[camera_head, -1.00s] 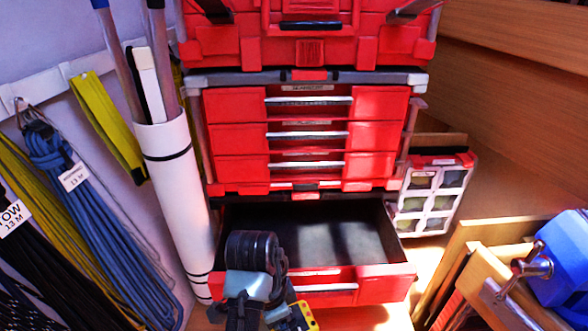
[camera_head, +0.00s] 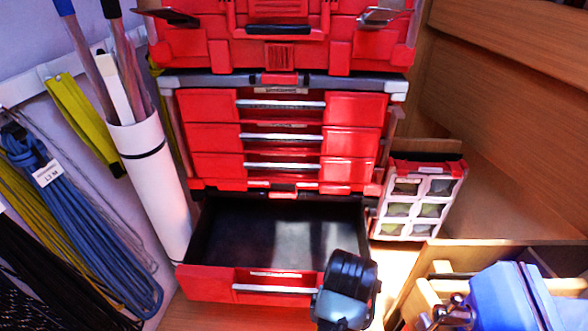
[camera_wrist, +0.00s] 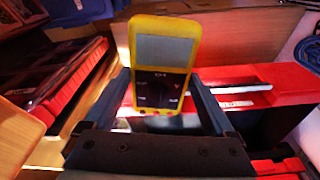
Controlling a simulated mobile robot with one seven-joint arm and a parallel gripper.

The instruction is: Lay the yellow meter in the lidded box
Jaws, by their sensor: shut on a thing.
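The yellow meter (camera_wrist: 165,62) has a grey screen and a dark lower face with small buttons. In the wrist view it stands between the two fingers of my gripper (camera_wrist: 160,88), which is shut on it, screen end away from the palm. In the head view my wrist is in front of the open drawer's right corner and hides the fingers and meter. A red box with latches (camera_head: 275,53) sits on top of the drawer stack and looks closed. I cannot tell for sure whether it is the lidded box.
The open bottom drawer (camera_head: 215,280) looks empty inside. A compartment case (camera_head: 420,205) stands right of the stack. A blue object with a metal clamp (camera_head: 500,300) is at lower right. Coiled lines (camera_head: 75,220) and a white tube (camera_head: 155,185) are at left.

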